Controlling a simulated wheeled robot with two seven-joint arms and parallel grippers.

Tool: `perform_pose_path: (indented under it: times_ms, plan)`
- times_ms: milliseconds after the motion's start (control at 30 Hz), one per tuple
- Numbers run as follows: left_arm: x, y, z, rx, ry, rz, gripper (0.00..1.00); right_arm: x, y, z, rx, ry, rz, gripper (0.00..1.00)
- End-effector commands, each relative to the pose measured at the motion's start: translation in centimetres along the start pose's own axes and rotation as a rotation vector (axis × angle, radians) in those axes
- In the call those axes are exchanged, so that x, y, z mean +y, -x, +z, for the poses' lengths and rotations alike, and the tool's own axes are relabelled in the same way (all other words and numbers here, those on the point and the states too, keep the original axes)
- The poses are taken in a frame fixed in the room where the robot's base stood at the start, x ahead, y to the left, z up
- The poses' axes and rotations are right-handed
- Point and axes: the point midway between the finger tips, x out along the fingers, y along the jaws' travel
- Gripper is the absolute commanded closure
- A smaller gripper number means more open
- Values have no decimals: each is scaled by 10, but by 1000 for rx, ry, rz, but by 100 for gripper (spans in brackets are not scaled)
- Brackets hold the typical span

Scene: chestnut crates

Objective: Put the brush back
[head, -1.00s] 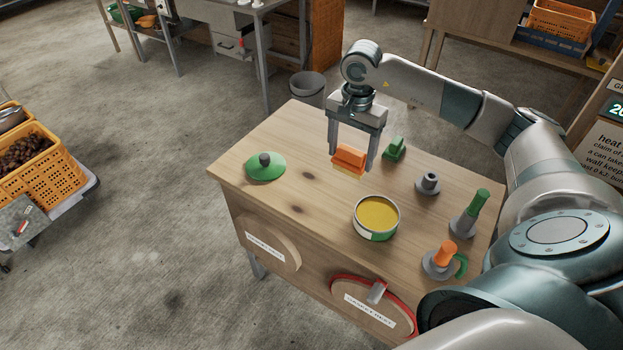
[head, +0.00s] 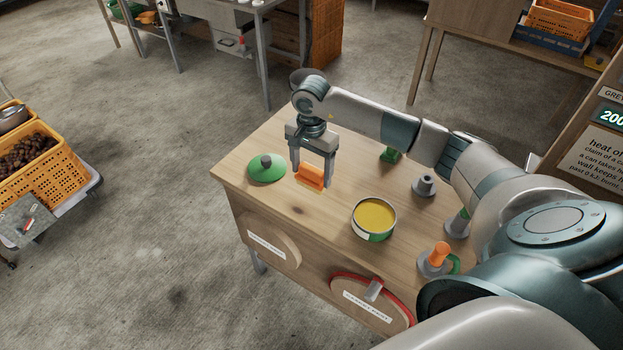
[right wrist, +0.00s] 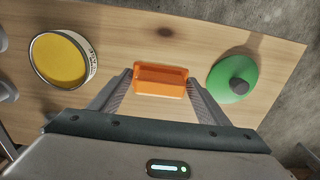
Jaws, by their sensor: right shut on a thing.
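My right gripper (head: 312,183) is shut on an orange block-shaped thing (head: 311,175), which looks like the brush. In the head view it is over the wooden table top, between the green lid and the open can. In the right wrist view the orange brush (right wrist: 160,80) sits between the two fingertips. I cannot tell whether its underside touches the table. My left gripper is not in view.
The green lid (head: 267,168) with a dark knob lies left of the gripper. A can of yellow stuff (head: 374,219) stands to the right. A grey holder (head: 424,186), an orange-handled piece (head: 440,252) and a green block (head: 391,155) stand on the table (head: 300,232).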

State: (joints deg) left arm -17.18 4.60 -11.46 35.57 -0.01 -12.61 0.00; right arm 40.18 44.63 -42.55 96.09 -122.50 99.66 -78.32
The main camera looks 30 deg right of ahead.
Motion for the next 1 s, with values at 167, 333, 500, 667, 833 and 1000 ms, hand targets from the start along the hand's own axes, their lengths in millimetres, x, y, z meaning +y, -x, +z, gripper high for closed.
perform_pose_path:
  times_ms: [167,333,500,667,833,1000]
  plan:
    - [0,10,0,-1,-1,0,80,0,-10,1,-4,-1,2,48]
    - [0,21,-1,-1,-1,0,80,0,-30,1,-4,-1,2,48]
    - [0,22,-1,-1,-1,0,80,0,-40,0,0,0,0,48]
    - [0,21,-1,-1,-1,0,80,0,-40,0,0,0,0,28]
    - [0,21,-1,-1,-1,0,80,0,-40,0,0,0,0,11]
    - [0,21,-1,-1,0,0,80,0,-40,0,0,0,0,11]
